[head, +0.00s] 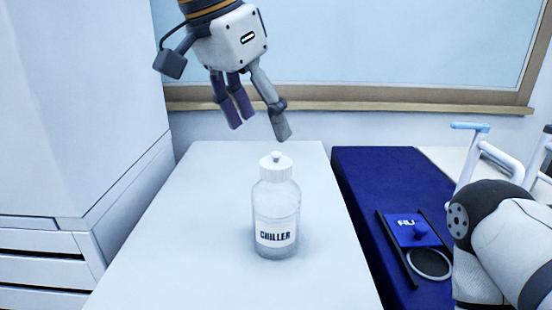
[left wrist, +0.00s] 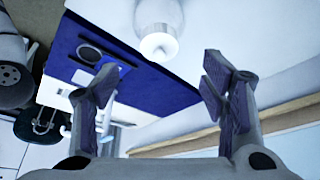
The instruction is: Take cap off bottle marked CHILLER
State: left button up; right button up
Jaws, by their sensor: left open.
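The clear bottle (head: 276,212) marked CHILLER stands upright on the white table. Its white cap (head: 276,166) with a small round knob is seated on its neck. In the left wrist view the cap (left wrist: 158,43) shows at the top, with the bottle (left wrist: 160,12) partly cut off by the frame edge. My left gripper (head: 258,128) is open and empty, above and behind the bottle, apart from the cap. Its spread fingers (left wrist: 160,100) also show in the left wrist view. My right gripper is not in view; only part of my right arm shows at the right.
The white table (head: 190,230) is otherwise clear around the bottle. A white cabinet (head: 75,110) stands at the left. A wood-framed panel (head: 400,98) is behind.

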aim_at(273, 154)
pick_arm(q)
jog(key=x, duration=0.7)
jog(key=shift+d+f, duration=0.1)
jog(key=shift+f, duration=0.2)
jog(key=c, duration=1)
